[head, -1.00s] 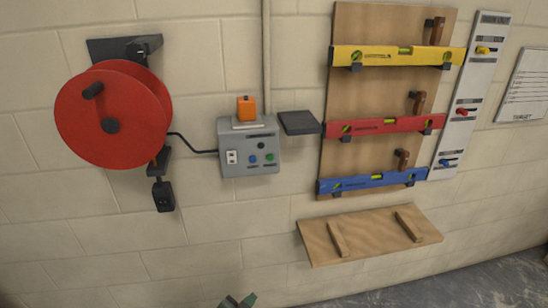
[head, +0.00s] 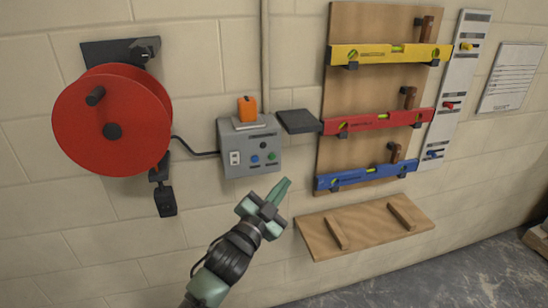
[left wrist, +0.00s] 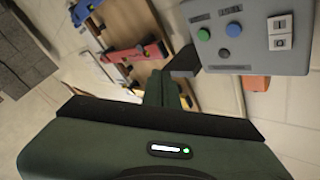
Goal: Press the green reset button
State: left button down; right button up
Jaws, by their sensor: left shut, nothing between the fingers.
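The green button (head: 271,156) is a small round button at the lower right of the grey control box (head: 231,167) on the wall. A blue button (head: 254,158) is left of it and a black one (head: 262,145) above. In the left wrist view the box appears turned over, with the green button (left wrist: 203,34) left of the blue one (left wrist: 233,29). My left gripper (head: 283,186) is shut and empty, below and slightly right of the box, apart from the button. Its fingers also show in the left wrist view (left wrist: 162,88). My right gripper is in neither view.
An orange object (head: 247,108) sits on top of the box. A dark shelf plate (head: 298,121) juts out on its right. A red reel (head: 110,120) hangs at left. Yellow, red and blue levels hang on a wooden board (head: 340,95), with a wooden shelf (head: 365,226) below.

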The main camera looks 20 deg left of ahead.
aim_at(272, 157)
pick_arm(q)
jog(key=shift+r, duration=0.2)
jog(key=shift+w+a+b, duration=0.3)
jog(key=shift+w+a, duration=0.5)
jog(key=shift+w, duration=0.45)
jog(key=shift+w+a+b, duration=0.35)
jog(key=shift+w+a, duration=0.45)
jog(key=shift+w, duration=0.4)
jog(key=shift+w+a+b, duration=0.3)
jog(key=shift+w+a, duration=0.5)
jog(key=shift+w, duration=0.45)
jog(key=shift+w+a, duration=0.1)
jog(key=shift+w+a, duration=0.15)
jog(key=shift+w, duration=0.1)
